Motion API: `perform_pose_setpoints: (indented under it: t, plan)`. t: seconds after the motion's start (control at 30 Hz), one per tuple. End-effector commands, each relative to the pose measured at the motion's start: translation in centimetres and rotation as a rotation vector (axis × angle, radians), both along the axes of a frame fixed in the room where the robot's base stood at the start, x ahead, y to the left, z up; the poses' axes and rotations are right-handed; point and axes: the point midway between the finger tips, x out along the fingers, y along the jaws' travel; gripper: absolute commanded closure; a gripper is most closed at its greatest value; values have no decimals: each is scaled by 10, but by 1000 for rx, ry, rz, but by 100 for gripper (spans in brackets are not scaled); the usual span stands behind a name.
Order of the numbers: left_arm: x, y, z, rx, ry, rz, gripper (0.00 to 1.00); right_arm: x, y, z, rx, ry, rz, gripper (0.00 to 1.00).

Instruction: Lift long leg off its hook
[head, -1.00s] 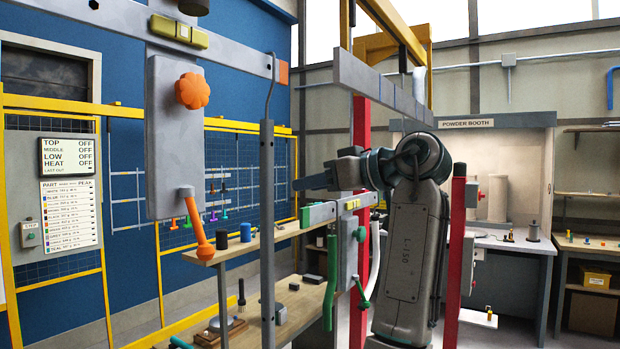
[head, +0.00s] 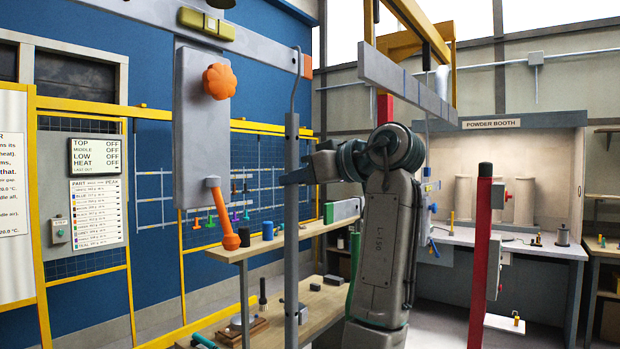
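The long leg (head: 291,235) is a tall thin grey bar that hangs upright from a thin bent hook (head: 296,80) under the overhead grey rail. The other finger is hidden, so I cannot tell whether the gripper is closed on the leg. The leg's lower end runs near the bottom edge of the view. My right gripper is not in view.
A grey panel (head: 196,145) with an orange knob (head: 219,81) and an orange rod (head: 223,220) hangs left of the leg. A wooden bench (head: 325,297) stands behind it. A red post (head: 481,250) stands right of my arm. The grey rail (head: 270,52) runs above.

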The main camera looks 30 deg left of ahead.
Motion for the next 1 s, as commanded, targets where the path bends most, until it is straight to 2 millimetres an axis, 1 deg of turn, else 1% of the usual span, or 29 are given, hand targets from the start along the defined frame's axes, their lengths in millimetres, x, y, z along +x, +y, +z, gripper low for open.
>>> perform_pose_setpoints:
  t: [0.03,0.07,0.1,0.7,1.0]
  plan:
    - [0,0,1,0,0,-1,91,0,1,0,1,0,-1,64]
    - [0,0,1,0,0,-1,97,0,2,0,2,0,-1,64]
    - [0,0,1,0,0,0,100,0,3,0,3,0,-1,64]
    - [0,0,10,2,-1,0,100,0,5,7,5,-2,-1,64]
    - [0,1,16,2,-1,0,100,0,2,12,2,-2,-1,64]
